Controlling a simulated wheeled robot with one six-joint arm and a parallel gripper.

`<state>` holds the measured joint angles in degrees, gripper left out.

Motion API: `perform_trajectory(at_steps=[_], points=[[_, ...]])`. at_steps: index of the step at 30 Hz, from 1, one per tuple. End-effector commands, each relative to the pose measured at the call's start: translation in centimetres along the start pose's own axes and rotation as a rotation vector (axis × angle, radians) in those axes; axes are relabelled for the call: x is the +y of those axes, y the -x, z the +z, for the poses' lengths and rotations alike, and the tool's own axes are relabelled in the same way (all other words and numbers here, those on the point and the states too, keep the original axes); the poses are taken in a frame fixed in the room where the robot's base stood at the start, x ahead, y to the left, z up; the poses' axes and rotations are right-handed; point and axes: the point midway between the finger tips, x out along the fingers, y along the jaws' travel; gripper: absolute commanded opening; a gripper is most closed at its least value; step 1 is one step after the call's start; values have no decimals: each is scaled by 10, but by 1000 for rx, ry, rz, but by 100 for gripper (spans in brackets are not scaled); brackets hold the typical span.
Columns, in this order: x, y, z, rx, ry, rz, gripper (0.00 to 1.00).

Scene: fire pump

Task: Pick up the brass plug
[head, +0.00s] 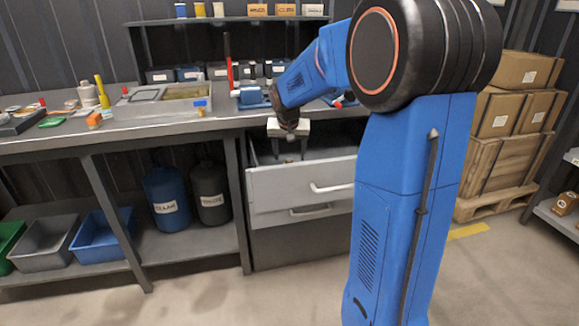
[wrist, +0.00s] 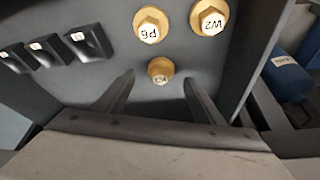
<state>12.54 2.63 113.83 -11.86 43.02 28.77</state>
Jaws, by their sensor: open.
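Three brass hex-head plugs lie in the open drawer, each with a white label. In the wrist view, one brass plug (wrist: 161,69) sits between the fingertips of my gripper (wrist: 159,80). Its label is small and hard to read. A second brass plug (wrist: 150,24), whose label seems to read P6, and a third (wrist: 208,17), whose label seems to read W2, lie just beyond. My gripper is open and points down into the drawer; in the head view it (head: 289,148) hangs over the drawer.
The grey drawer (head: 290,190) is pulled out under the workbench (head: 130,124). Black labelled blocks (wrist: 88,42) lie in it at the left. The drawer wall (wrist: 255,60) rises close at the right. A blue container (wrist: 290,75) stands outside it. Cartons (head: 500,112) are stacked at the right.

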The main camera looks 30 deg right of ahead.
Motion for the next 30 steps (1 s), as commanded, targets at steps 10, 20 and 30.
perform_trajectory(at_steps=[10,20,30], points=[[-2,-35,-2,-4,1,2,62],[-3,-52,-3,-1,1,0,62],[-3,-52,-3,0,1,0,11]])
